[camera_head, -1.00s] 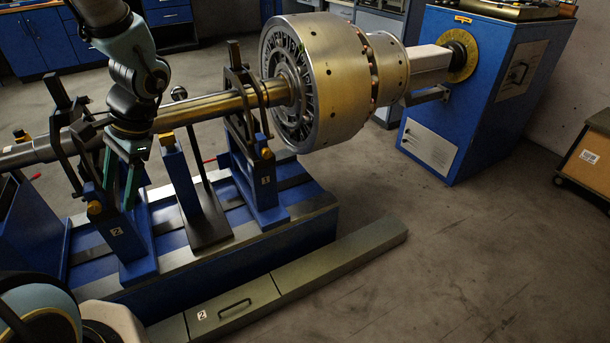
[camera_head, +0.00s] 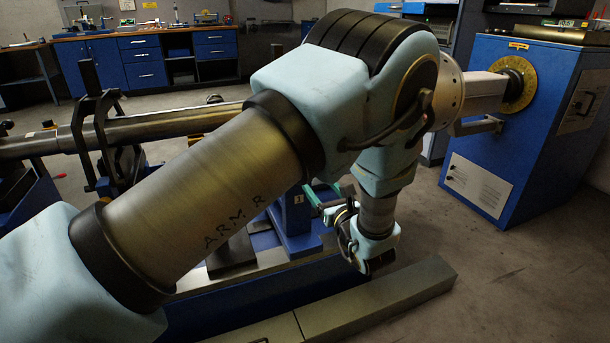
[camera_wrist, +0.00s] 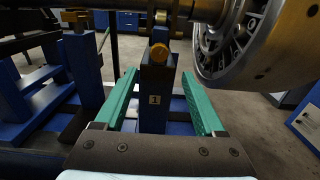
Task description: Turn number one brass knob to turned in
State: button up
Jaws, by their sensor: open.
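The number one brass knob (camera_wrist: 159,52) sits on top of a dark block on the blue stand marked 1 (camera_wrist: 154,100), straight ahead in the wrist view. My gripper (camera_wrist: 159,75) is open, with one green finger on each side of that stand. The fingertips lie below the knob in the picture, and nothing is held. Whether they touch the stand, I cannot tell. In the head view, part of the blue stand (camera_head: 295,212) shows with its label beside my gripper (camera_head: 327,198). My arm hides the knob there.
The rotor shaft (camera_head: 170,125) runs across behind my arm, and the bladed rotor (camera_wrist: 245,40) is at upper right in the wrist view. Another blue stand (camera_wrist: 83,65) with a brass knob is to the left. The blue machine cabinet (camera_head: 520,120) stands right, with open floor before it.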

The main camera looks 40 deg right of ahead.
jog(key=x, duration=1)
jog(key=shift+a+r, duration=0.1)
jog(key=shift+c, duration=0.4)
grip_shut()
